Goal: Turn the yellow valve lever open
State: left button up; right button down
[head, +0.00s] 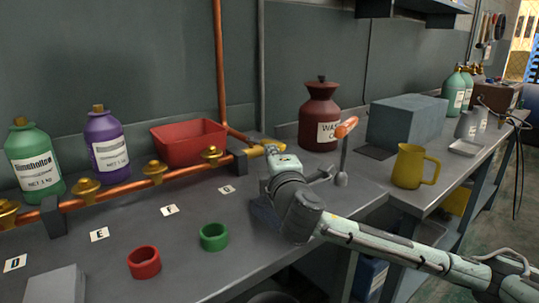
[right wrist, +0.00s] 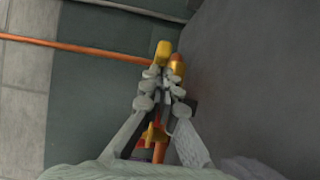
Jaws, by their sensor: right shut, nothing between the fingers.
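The yellow valve lever (head: 256,151) is at the right end of the copper pipe manifold, partly hidden by my gripper in the head view. In the right wrist view the yellow lever (right wrist: 162,50) shows just beyond the fingertips, beside a brass fitting with an orange-red end (right wrist: 176,65). My right gripper (head: 273,153) is shut with nothing held, its tips right at the lever. I cannot tell whether they touch it. My left gripper is not in view.
Brass valves (head: 155,170) line the copper pipe. A red bin (head: 190,146), a dark red waste jar (head: 319,115) and an orange-handled part on a grey post (head: 346,128) stand near. Red (head: 144,263) and green (head: 214,237) rings lie in front. A yellow mug (head: 409,167) stands right.

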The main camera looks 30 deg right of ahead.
aim_at(283, 150)
jog(key=shift+d+y, duration=0.25)
jog(key=shift+y, duration=0.05)
jog(key=shift+d+f+n+t+y+b, duration=0.1)
jog(key=shift+d+n+t+y+b, duration=0.35)
jog(key=shift+n+y, duration=0.3)
jog(key=shift+w+d+n+y, duration=0.15)
jog(key=shift+d+n+y, duration=0.45)
jog(key=shift+y, duration=0.35)
jog(key=shift+w+d, duration=0.1)
jog(key=shift+d, duration=0.25)
jog(key=shift+w+d, duration=0.5)
jog(key=shift+d, duration=0.4)
jog(key=shift+w+d, duration=0.5)
jog(key=shift+d, duration=0.15)
jog(key=shift+w+d+p, duration=0.15)
jog(key=shift+w+p, duration=0.05)
jog(key=shift+p, duration=0.1)
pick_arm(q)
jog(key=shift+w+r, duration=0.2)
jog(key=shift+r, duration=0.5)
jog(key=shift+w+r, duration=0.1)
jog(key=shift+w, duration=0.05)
